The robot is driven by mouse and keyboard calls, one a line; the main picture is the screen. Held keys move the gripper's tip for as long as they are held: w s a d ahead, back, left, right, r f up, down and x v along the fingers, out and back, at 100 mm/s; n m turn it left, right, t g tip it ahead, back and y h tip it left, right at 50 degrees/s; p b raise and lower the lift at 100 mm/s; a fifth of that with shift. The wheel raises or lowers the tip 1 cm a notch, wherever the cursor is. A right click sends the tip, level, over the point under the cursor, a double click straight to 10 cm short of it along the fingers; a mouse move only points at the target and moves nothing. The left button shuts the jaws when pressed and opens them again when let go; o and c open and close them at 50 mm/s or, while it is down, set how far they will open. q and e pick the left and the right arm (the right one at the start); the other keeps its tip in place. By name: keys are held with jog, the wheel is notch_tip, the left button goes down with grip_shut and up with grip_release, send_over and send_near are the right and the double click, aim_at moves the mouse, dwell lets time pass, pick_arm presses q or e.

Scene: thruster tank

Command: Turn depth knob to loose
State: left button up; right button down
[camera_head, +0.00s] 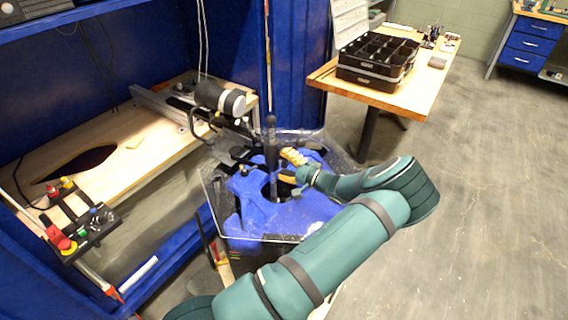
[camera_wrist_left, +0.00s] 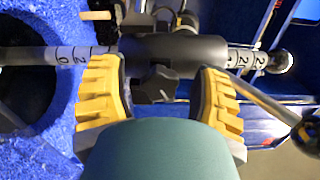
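A black depth knob (camera_wrist_left: 157,82) sits on a dark clamp sleeve (camera_wrist_left: 175,50) around a rod with a white numbered scale (camera_wrist_left: 68,55). In the wrist view, my left gripper (camera_wrist_left: 163,78) is open, with one yellow-padded finger on each side of the knob. Gaps show between the knob and both fingers, so I see no contact. In the head view, my left gripper (camera_head: 288,167) is beside the upright dark post (camera_head: 271,145) above the blue tank fixture (camera_head: 250,205). The knob is too small to make out there. My right gripper is not in view.
A clear panel (camera_head: 215,195) surrounds the blue fixture. A black and white cylinder (camera_head: 222,98) is behind it. A control box with a red button (camera_head: 62,242) is at left. A table (camera_head: 415,95) with a black organizer (camera_head: 375,62) stands behind. The floor at right is clear.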

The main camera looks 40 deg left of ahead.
pick_arm(q)
jog(key=d, duration=0.4)
jog(key=w+d, duration=0.1)
jog(key=d, duration=0.7)
jog(key=shift+w, duration=0.15)
dwell(0.3)
